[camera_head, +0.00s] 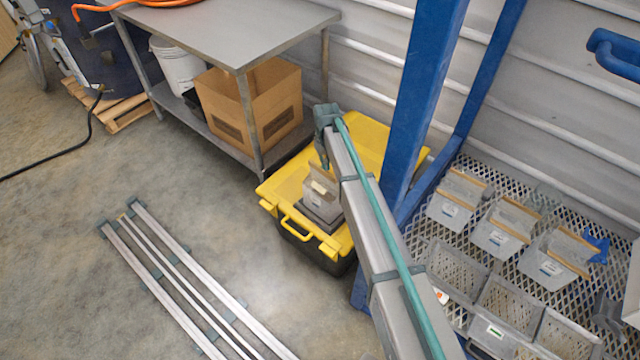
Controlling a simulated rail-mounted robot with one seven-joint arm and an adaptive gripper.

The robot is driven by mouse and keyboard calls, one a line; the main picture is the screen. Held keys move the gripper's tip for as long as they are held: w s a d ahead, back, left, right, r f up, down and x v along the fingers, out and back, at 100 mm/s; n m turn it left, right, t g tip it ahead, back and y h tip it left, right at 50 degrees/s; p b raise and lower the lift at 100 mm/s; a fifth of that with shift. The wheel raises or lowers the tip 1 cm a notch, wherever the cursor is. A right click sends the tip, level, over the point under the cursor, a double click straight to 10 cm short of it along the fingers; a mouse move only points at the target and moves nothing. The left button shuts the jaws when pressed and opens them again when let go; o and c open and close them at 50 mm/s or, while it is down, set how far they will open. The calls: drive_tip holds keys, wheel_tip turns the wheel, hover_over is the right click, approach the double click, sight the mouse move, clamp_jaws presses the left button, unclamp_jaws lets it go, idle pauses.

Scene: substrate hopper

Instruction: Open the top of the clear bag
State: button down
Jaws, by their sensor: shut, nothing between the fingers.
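A small clear-grey bag (320,192) with a tan strip along its top stands upright on a dark flat block (323,215). The block rests on the yellow lid (370,140) of a black tote. My gripper (325,168) points down at the end of my arm, just above or at the bag's top edge. It is shut, with nothing held. It is small here, and I cannot tell whether it touches the bag. My arm hides part of the lid to the right of the bag. Whether the bag's top is open is too small to tell.
A blue post (420,100) rises close to my arm. A metal table (235,35) holds a cardboard box (250,105) below. Metal rails (185,280) lie on the floor.

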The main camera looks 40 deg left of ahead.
drive_tip(key=s, duration=0.5)
drive_tip(key=shift+s+a, duration=0.15)
drive_tip(key=shift+s, duration=0.2)
idle(0.6)
drive_tip(key=shift+s, duration=0.15)
drive_tip(key=shift+s+a+f, duration=0.1)
drive_tip(key=shift+s+f, duration=0.1)
drive_tip(key=shift+s, duration=0.6)
drive_tip(key=shift+s+f, duration=0.2)
drive_tip(key=shift+s, duration=0.55)
drive_tip(key=shift+s+a+f, duration=0.1)
drive_tip(key=shift+s+f, duration=0.1)
drive_tip(key=shift+s, duration=0.6)
wheel_tip(320, 180, up, 8)
drive_tip(key=p, duration=0.3)
